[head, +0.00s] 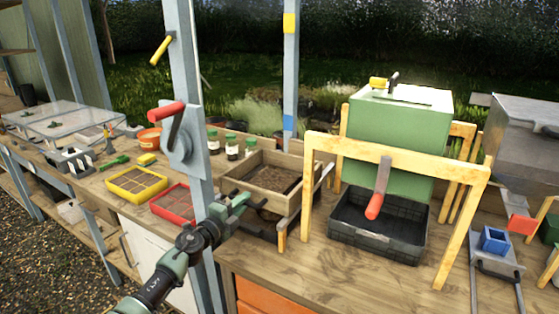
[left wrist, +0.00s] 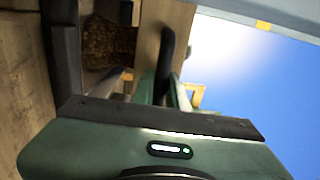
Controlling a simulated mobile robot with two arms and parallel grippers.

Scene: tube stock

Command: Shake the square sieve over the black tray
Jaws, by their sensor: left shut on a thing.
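The square sieve (head: 292,164) is a wooden frame with brown soil-like material inside, left of the centre of the bench. My left gripper (head: 237,202) is shut at its near left side, on what looks like its dark handle. In the left wrist view the dark handle (left wrist: 165,65) runs up from between the fingers, beside the sieve's wooden wall (left wrist: 152,30). The black tray (head: 345,234) sits on the bench to the right of the sieve, under a wooden frame. The sieve is not above this tray. What lies under the sieve is partly hidden. My right gripper is not in view.
A grey post (head: 186,110) with a red-handled crank stands just left of my gripper. The wooden frame (head: 458,222) and green box (head: 397,135) rise around the black tray. Yellow (head: 122,179) and red (head: 160,210) square-framed trays lie left. Bare bench lies in front of the black tray.

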